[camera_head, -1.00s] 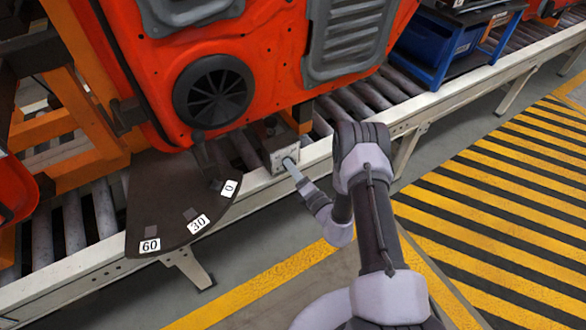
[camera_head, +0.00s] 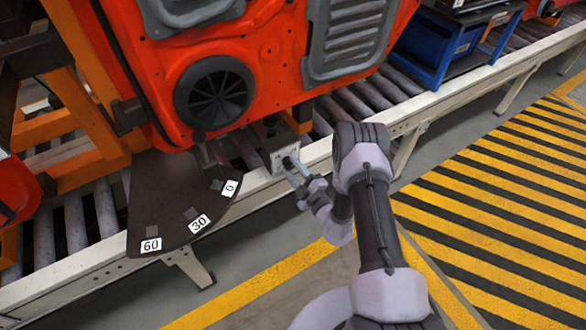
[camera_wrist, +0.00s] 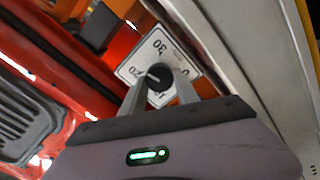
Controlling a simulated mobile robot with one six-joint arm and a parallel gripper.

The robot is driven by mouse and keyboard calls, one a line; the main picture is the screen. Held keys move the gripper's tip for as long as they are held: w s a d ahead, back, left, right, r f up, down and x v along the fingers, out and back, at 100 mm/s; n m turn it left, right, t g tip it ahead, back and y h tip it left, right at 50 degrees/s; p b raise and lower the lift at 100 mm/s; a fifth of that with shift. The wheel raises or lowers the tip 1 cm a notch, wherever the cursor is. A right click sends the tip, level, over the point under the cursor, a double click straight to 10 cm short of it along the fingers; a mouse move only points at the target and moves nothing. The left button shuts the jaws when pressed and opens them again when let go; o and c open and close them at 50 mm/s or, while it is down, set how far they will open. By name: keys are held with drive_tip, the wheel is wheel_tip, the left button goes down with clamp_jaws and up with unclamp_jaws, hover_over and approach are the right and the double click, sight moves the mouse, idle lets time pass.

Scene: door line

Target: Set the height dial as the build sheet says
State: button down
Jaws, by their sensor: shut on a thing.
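The dial is a black round knob (camera_wrist: 160,92) with a pale pointer line, on a white plate (camera_wrist: 142,58) with printed figures. The plate also shows in the head view, fixed to the conveyor's side rail (camera_head: 279,156). In the wrist view a 30 stands near the plate's top corner; other figures are partly hidden or too small to read surely. The pointer line slants to the upper left. My gripper (camera_wrist: 161,84) is shut on the knob, one finger on each side. It also shows in the head view (camera_head: 293,165). No build sheet can be made out.
A large orange door panel (camera_head: 275,75) hangs over the roller conveyor (camera_head: 330,158). A dark curved plate (camera_head: 160,195) marked 0, 30 and 60 stands left of the dial. A blue bin (camera_head: 428,40) is at the back right. The striped floor (camera_head: 500,210) is clear.

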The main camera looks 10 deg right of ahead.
drive_tip(key=m, duration=1.1)
drive_tip(key=shift+d, duration=0.1)
drive_tip(key=shift+m, duration=0.5)
drive_tip(key=c, duration=0.9)
unclamp_jaws()
